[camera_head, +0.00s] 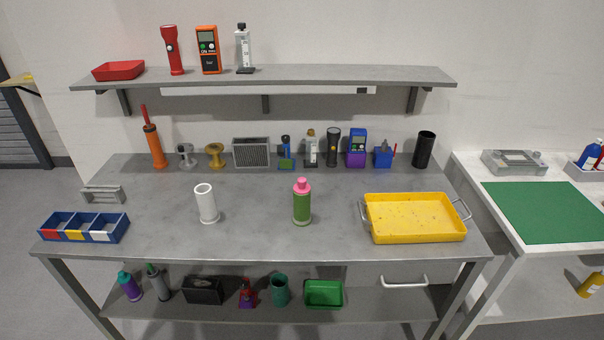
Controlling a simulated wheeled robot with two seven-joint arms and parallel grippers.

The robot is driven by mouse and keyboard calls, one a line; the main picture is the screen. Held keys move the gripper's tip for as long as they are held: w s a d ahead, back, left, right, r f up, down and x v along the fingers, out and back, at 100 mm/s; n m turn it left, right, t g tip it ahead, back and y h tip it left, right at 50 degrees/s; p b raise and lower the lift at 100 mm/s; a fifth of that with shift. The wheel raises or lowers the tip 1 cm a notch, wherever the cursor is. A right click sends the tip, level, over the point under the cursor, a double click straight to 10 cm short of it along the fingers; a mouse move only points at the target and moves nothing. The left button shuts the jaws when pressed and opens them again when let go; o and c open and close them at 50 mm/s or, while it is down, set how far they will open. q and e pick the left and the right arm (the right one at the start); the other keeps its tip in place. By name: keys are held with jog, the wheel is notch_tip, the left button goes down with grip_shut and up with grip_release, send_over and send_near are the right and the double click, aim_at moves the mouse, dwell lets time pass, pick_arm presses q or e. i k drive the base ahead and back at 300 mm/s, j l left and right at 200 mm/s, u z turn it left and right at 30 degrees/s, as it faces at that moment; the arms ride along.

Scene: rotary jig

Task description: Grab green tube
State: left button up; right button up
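A green cylinder with a pink cap (302,205) stands upright near the front middle of the grey workbench (255,222). It is the only tall green tube-like thing on the bench top; its shape is like a bottle. A white tube (207,205) with an open top stands upright to its left. A teal cup-like cylinder (280,291) is on the lower shelf. Neither of my grippers is in view.
A yellow tray (415,236) lies to the right of the green cylinder. A blue compartment bin (83,238) is at the front left. Several tools line the back edge. An upper shelf (350,76) overhangs the back. The bench around the green cylinder is clear.

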aim_at(301, 217)
jog(key=i+l, duration=0.15)
jog(key=l, duration=0.2)
jog(key=i+l, duration=0.15)
jog(key=l, duration=0.25)
jog(key=i+l+u, duration=0.1)
jog(key=l, duration=0.25)
jog(key=i+l, duration=0.2)
jog(key=l, duration=0.15)
jog(key=i+l, duration=0.1)
jog(key=l, duration=0.3)
